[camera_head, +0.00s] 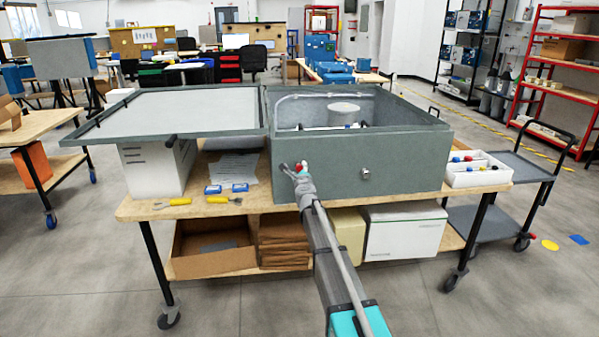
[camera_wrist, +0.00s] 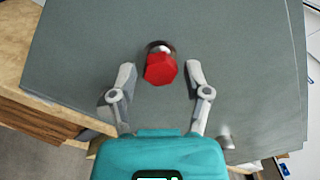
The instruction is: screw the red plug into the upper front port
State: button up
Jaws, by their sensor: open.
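The red plug (camera_wrist: 160,69) sits at a round port (camera_wrist: 160,47) in the grey front wall of the analyser box (camera_head: 330,166). Its red hexagonal head faces the wrist camera, and some silver metal shows behind it. How deep it sits in the port I cannot tell. My gripper (camera_wrist: 161,72) is open, with one finger on each side of the plug and a gap to both. In the head view my gripper (camera_head: 295,172) is at the box front, with the red plug (camera_head: 304,165) just beyond it. A silver fitting (camera_head: 365,174) sits lower right on the same wall.
The box's lid (camera_head: 170,108) is swung open to the left. A white tray (camera_head: 478,180) with several coloured plugs stands right of the box. A cart (camera_head: 518,165) stands at right.

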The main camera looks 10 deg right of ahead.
jog(key=n, duration=0.5)
jog(key=shift+n, duration=0.4)
jog(key=n, duration=0.4)
jog(key=shift+n, duration=0.4)
jog(key=n, duration=1)
jog(key=shift+y, duration=0.4)
grip_shut()
jog(key=shift+m, duration=0.3)
